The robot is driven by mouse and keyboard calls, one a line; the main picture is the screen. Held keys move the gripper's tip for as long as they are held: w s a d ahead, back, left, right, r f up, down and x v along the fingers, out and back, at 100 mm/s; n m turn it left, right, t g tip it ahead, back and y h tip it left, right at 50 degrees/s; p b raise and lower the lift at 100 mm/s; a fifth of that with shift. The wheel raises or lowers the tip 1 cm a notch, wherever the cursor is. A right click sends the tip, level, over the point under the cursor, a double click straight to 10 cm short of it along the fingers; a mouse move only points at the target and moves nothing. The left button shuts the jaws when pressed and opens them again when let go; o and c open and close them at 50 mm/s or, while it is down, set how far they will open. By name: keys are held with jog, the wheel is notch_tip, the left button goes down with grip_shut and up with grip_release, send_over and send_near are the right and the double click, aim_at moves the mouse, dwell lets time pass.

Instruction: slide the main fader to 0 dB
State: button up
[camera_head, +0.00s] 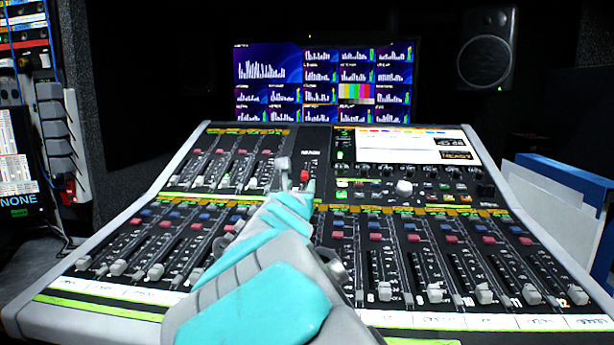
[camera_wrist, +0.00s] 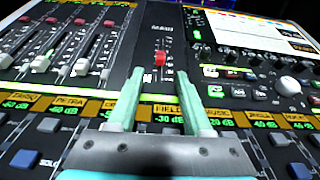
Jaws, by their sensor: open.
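The main fader is a red cap (camera_head: 304,176) in a dark upright slot on the centre strip of the mixing console (camera_head: 213,133). In the wrist view the red cap (camera_wrist: 162,58) sits below the MAIN label, with part of its slot showing above and below it. My gripper (camera_wrist: 160,76) is open, its two teal fingers pointing at the strip. The fingertips flank the slot, one on each side, just short of the cap; nothing is held between them. In the head view my arm hides part of the console's middle, and the gap between gripper (camera_head: 297,178) and cap is hard to judge.
White-capped channel faders (camera_wrist: 82,67) stand left of the strip, and more line the console's front. A console screen (camera_head: 410,146) and a white knob (camera_head: 404,187) are to the right. Monitors (camera_head: 322,82) and a speaker (camera_head: 486,48) stand behind.

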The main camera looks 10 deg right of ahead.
aim_at(304, 177)
jog(key=shift+p+x, duration=0.5)
jog(key=shift+x, duration=3)
grip_shut()
